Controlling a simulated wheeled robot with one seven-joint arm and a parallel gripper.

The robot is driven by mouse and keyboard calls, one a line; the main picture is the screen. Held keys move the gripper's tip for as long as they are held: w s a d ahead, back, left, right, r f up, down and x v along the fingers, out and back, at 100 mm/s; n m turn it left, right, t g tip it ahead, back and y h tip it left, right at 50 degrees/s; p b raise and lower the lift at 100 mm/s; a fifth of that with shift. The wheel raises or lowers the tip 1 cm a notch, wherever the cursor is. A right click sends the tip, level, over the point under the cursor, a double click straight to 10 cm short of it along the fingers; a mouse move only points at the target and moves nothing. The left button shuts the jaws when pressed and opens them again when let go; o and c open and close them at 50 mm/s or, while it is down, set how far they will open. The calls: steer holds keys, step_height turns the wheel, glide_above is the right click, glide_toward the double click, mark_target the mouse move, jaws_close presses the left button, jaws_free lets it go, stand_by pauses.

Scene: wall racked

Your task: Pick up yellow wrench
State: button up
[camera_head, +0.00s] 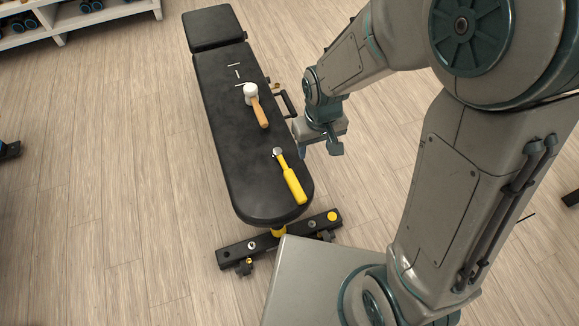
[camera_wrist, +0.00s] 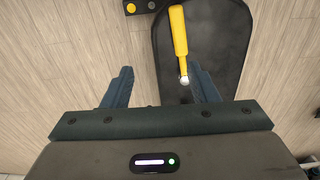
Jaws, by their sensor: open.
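The yellow wrench (camera_head: 291,181) lies on the black bench pad near its front end, with its silver head toward the bench's middle. In the wrist view the wrench (camera_wrist: 179,34) points down the picture, its silver head close to the right finger. My gripper (camera_head: 318,151) is open and empty, to the right of the bench and a little beyond the wrench's head. In the wrist view my gripper (camera_wrist: 162,88) has its two blue fingers apart. The wrench shows between them but nearer the right finger. Its height above the bench is hard to tell.
The black bench (camera_head: 223,125) also carries a mallet (camera_head: 259,109) with a white head and wooden handle, and several small thin light pieces (camera_head: 236,73) farther back. A dark handle (camera_head: 287,104) sticks out at the bench's right side. A white rack (camera_head: 75,14) stands far left.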

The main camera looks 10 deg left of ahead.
steer(key=s+a+f+n+b, duration=0.15)
steer(key=a+f, duration=0.25)
steer(key=f, duration=0.5)
steer(key=b, duration=0.3)
glide_above(295, 184)
steer(key=f, duration=0.7)
steer(key=shift+s+d, duration=0.3)
steer(key=shift+s, duration=0.05)
steer(key=shift+w+a+f+b, duration=0.15)
steer(key=shift+f+b, duration=0.15)
steer(key=shift+f, duration=0.7)
steer(key=shift+w+a+f+b, duration=0.1)
steer(key=shift+f+b, duration=0.25)
steer(key=shift+f, duration=0.65)
steer(key=shift+w+a+f+b, duration=0.15)
steer(key=shift+f+b, duration=0.15)
steer(key=shift+f, duration=0.7)
steer(key=shift+d, duration=0.1)
steer(key=shift+r, duration=0.1)
steer(key=shift+c, duration=0.3)
jaws_close()
steer(key=shift+r, duration=0.1)
